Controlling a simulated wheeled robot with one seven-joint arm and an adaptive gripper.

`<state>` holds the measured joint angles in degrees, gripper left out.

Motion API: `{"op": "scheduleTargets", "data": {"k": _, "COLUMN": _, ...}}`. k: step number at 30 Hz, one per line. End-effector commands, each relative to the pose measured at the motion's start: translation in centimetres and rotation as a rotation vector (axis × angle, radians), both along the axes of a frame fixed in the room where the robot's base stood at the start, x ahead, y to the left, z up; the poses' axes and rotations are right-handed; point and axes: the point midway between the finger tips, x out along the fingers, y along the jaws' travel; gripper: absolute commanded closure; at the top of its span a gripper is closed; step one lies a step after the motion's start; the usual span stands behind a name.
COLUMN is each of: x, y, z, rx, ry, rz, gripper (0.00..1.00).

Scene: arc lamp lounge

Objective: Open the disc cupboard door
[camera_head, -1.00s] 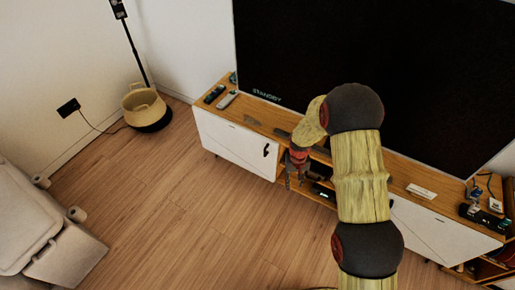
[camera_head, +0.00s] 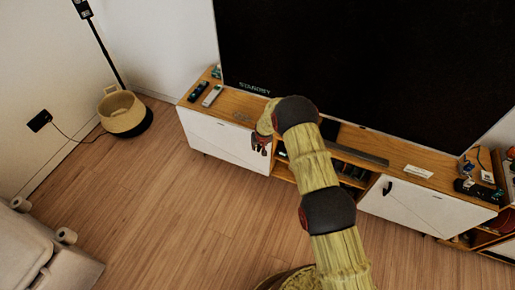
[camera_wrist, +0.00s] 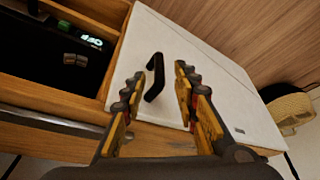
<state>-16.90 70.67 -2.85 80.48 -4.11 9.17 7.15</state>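The low wooden media cabinet has a white door at its left end (camera_head: 225,138) and another at its right end (camera_head: 425,207). I cannot tell from labels which is the disc cupboard. My gripper (camera_head: 260,143) is at the left door's inner edge, covering its handle in the head view. In the wrist view, the left door (camera_wrist: 225,85) is closed, and its black bar handle (camera_wrist: 155,77) appears between my gripper's spread fingers (camera_wrist: 158,72). The gripper is open and empty; contact with the handle is not clear. The right door's black handle (camera_head: 387,188) is visible.
Open shelves with dark devices (camera_wrist: 50,55) lie beside the left door. Remotes (camera_head: 212,95) lie on the cabinet top under a large dark screen (camera_head: 370,70). A woven basket (camera_head: 125,112) stands at left. The wooden floor (camera_head: 170,210) before the cabinet is clear.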

Motion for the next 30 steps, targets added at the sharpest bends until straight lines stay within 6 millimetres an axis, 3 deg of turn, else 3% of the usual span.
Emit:
{"op": "scheduleTargets", "data": {"k": 3, "x": 0.7, "y": 0.2, "z": -2.1, "rx": -0.001, "ry": 0.001, "rz": 0.001, "gripper": 0.70}}
{"op": "scheduleTargets", "data": {"k": 10, "x": 1.7, "y": 0.4, "z": -4.3, "rx": 0.000, "ry": 0.000, "rz": 0.000, "gripper": 0.70}}
{"op": "scheduleTargets", "data": {"k": 22, "x": 1.9, "y": 0.5, "z": -4.7, "rx": 0.000, "ry": 0.000, "rz": 0.000, "gripper": 0.70}}
{"op": "scheduleTargets", "data": {"k": 30, "x": 1.9, "y": 0.5, "z": -4.7, "rx": 0.000, "ry": 0.000, "rz": 0.000, "gripper": 0.85}}
